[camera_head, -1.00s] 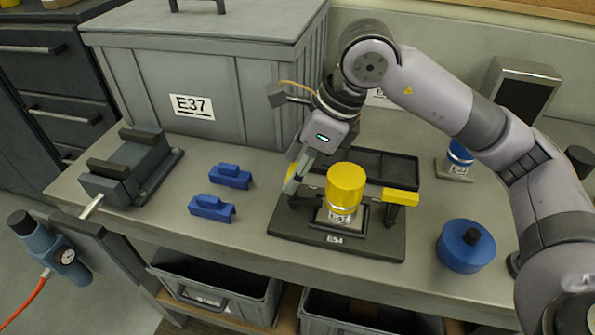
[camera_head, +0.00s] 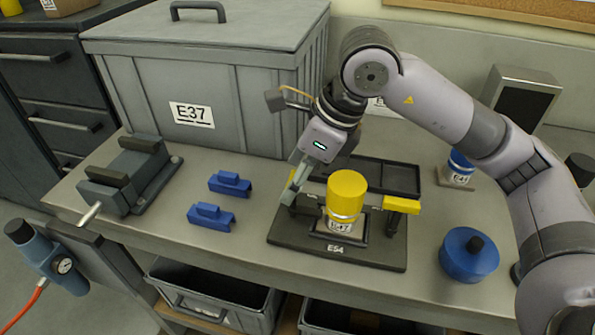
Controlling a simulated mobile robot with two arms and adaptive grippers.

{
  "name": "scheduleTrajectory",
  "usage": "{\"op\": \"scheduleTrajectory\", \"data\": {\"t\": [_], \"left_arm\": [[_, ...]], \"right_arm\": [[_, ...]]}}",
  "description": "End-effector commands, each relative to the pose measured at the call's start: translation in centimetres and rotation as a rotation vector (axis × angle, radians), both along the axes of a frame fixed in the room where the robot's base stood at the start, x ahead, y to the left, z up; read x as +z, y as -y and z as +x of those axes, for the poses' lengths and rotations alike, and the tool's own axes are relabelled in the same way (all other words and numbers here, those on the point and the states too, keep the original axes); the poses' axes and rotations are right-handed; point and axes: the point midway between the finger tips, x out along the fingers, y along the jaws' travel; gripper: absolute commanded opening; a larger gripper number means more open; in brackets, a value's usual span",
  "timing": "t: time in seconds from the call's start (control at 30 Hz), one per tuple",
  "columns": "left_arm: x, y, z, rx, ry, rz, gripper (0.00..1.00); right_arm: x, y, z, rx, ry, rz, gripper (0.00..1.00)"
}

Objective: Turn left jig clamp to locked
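The jig is a dark base plate (camera_head: 385,258) labelled E54, in the middle of the bench. A yellow cylinder (camera_head: 345,188) with a pale band stands upright in its centre holder. The right clamp (camera_head: 402,205) has a yellow handle pointing to the right. The left clamp (camera_head: 306,207) is partly hidden by my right gripper (camera_head: 292,184); only a small bit of yellow shows behind the finger. My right gripper points down at the left clamp, close to or touching its handle. One grey finger shows clearly; the gap between fingers is hidden. My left gripper is out of view.
Two blue blocks (camera_head: 211,217) lie left of the jig. A blue round pot (camera_head: 468,256) stands to its right, a dark tray (camera_head: 385,174) behind it. A large grey box (camera_head: 215,85) labelled E37 fills the back left. A grey fixture (camera_head: 130,178) stands at the left end.

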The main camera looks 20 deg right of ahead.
Motion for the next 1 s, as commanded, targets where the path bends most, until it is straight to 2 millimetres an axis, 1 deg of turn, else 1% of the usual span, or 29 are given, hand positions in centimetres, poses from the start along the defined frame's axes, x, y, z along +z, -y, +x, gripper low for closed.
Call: {"op": "scheduleTrajectory", "data": {"t": [0.33,0.47,0.57,0.8,0.9,1.0], "left_arm": [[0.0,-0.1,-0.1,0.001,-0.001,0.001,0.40],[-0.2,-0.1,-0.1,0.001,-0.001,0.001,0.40],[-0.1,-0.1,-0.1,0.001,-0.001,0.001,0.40],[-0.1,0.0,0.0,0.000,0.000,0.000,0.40],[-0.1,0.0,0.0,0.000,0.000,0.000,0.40],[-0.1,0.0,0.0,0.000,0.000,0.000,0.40]], "right_arm": [[-0.1,0.0,-0.1,0.001,-0.002,-0.001,0.70],[0.7,0.3,-0.2,0.001,0.000,-0.002,0.70],[2.1,0.7,-0.5,0.000,0.002,0.000,0.70],[7.0,2.4,-1.6,-0.001,0.003,0.000,0.70],[8.7,2.9,-2.0,0.000,0.003,0.000,0.70],[10.0,3.4,-2.3,0.001,0.002,0.000,0.70]]}}
